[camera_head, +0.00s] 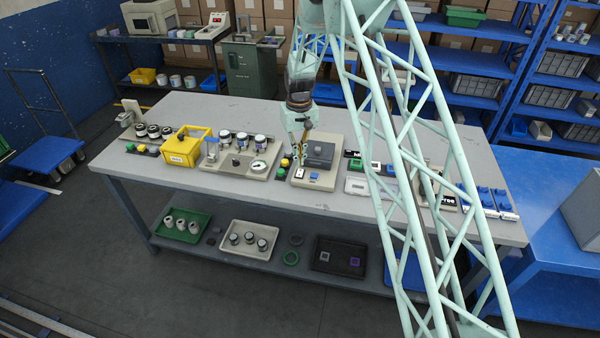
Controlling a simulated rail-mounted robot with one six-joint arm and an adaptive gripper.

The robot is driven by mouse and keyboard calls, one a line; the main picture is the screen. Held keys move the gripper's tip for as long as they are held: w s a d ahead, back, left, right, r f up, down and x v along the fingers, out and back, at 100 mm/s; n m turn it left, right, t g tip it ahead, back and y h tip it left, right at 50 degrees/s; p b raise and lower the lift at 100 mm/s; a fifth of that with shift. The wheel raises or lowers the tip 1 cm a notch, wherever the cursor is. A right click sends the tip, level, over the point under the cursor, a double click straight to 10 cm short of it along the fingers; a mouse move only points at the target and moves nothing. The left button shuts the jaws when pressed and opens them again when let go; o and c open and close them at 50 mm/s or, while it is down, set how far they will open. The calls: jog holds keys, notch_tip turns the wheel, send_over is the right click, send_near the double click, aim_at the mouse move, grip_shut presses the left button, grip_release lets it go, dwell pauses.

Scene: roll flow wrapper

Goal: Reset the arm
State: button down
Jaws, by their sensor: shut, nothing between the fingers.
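My gripper (300,152) is shut and empty. It points down over the middle of the grey workbench (130,185), close above or beside a beige panel (316,181) that carries a dark grey square block (320,153) and a white switch plate with a small dark mark (299,173). Whether the fingertips touch the panel is too small to tell. My pale green lattice arm crosses the right half of the view and hides part of the bench.
Left of the gripper are a yellow box (183,151), a panel with several jars and a gauge (259,167), and green and yellow buttons. Blue switches (487,197) stand at the right end. Trays (182,224) lie on the lower shelf. Blue shelving (480,55) stands behind.

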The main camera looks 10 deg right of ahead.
jog(key=shift+r, duration=0.4)
jog(key=shift+r, duration=0.1)
dwell(0.3)
jog(key=s+r+t+b, duration=0.1)
jog(key=s+r, duration=0.4)
jog(key=r, duration=0.5)
jog(key=s+r+b, duration=0.1)
jog(key=s+r, duration=0.4)
jog(key=r, duration=0.5)
jog(key=s+r+t+b, duration=0.1)
jog(key=s+r+b, duration=0.1)
jog(key=s+r, duration=1.2)
jog(key=s+r+t+b, duration=0.1)
jog(key=s+r, duration=0.2)
jog(key=s, duration=0.7)
jog(key=s+r+b, duration=0.1)
jog(key=s+r, duration=0.1)
jog(key=s, duration=0.8)
jog(key=s+f+t+b, duration=0.1)
jog(key=s+f+b, duration=0.1)
jog(key=s, duration=1.6)
jog(key=shift+s+f+m, duration=0.25)
jog(key=shift+f+m, duration=0.15)
jog(key=shift+f, duration=0.05)
jog(key=c, duration=3.4)
grip_release()
